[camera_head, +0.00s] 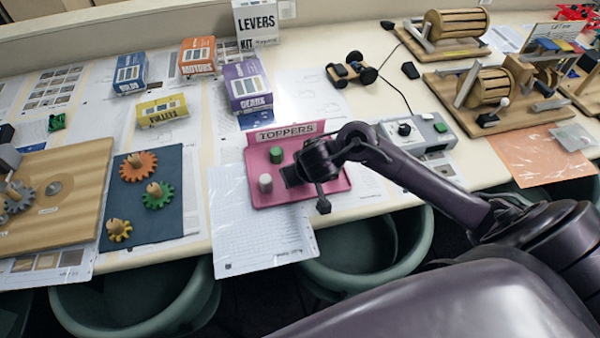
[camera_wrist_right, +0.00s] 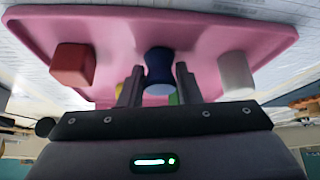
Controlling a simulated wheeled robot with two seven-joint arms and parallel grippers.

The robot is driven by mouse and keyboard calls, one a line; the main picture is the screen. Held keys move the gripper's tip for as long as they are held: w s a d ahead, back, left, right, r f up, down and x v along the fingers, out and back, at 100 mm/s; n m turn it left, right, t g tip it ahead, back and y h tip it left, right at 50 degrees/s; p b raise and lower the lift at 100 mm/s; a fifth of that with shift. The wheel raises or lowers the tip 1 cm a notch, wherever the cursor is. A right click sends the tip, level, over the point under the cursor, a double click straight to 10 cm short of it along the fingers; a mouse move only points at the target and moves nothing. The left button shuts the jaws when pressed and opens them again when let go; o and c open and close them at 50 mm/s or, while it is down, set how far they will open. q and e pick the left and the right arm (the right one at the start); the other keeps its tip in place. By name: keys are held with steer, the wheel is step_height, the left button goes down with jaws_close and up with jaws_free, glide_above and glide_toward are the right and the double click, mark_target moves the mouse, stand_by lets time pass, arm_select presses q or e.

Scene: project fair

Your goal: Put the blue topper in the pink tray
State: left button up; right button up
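The pink tray (camera_head: 300,192) lies at the table's front edge, with a sign reading TOPPERS behind it. The blue topper (camera_wrist_right: 158,66) shows in the right wrist view, over the tray's surface and between the fingers of my right gripper (camera_wrist_right: 159,88). The fingers are close on both sides of it; whether they press on it is unclear. In the head view my right gripper (camera_head: 308,182) is low over the tray's right part and hides the blue topper. My left gripper is not in view.
A green topper (camera_head: 276,155) and a white topper (camera_head: 265,183) stand in the tray. A red topper (camera_wrist_right: 74,64) is there too, and a yellow one is partly hidden. A grey control box (camera_head: 420,133) stands to the right. Paper sheets (camera_head: 255,230) lie left of the tray.

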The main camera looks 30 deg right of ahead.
steer(key=o, duration=0.4)
steer(key=shift+c, duration=0.2)
steer(key=shift+r+p, duration=0.3)
steer(key=shift+r, duration=0.1)
steer(key=p+v, duration=0.7)
steer(key=v, duration=0.4)
steer(key=shift+s+r, duration=0.2)
steer(key=shift+r, duration=0.05)
steer(key=shift+f, duration=0.1)
